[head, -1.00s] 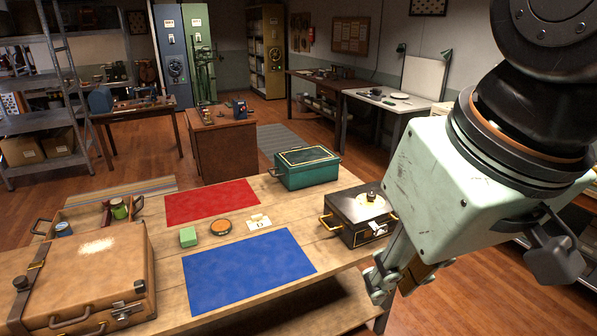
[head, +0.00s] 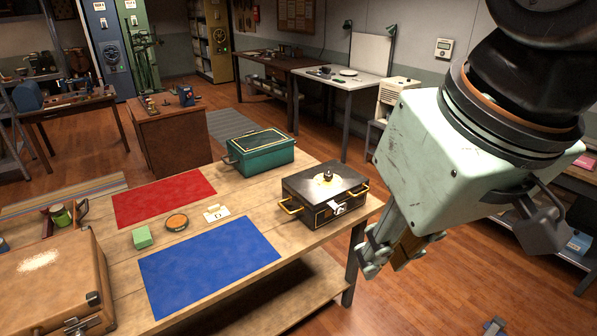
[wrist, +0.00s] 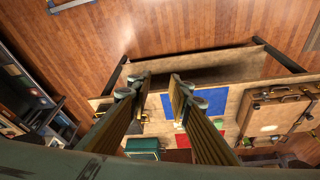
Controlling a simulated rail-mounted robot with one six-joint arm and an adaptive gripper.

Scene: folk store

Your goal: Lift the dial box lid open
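The dial box (head: 312,210) is black with brass side handles, a front latch and a round dial on its lid. It stands at the right end of the wooden table (head: 215,292), and its lid is down. My gripper (head: 385,258) hangs to the right of and nearer than the box in the head view, apart from it. In the wrist view my gripper (wrist: 159,82) has its two fingers spread with nothing between the tips. The left finger hides most of what seems to be the box there.
A green box (head: 262,157) stands behind the dial box. Red (head: 165,198) and blue (head: 210,272) mats, a green block (head: 142,238), a round tin (head: 177,222) and a brown case (head: 50,290) lie to the left.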

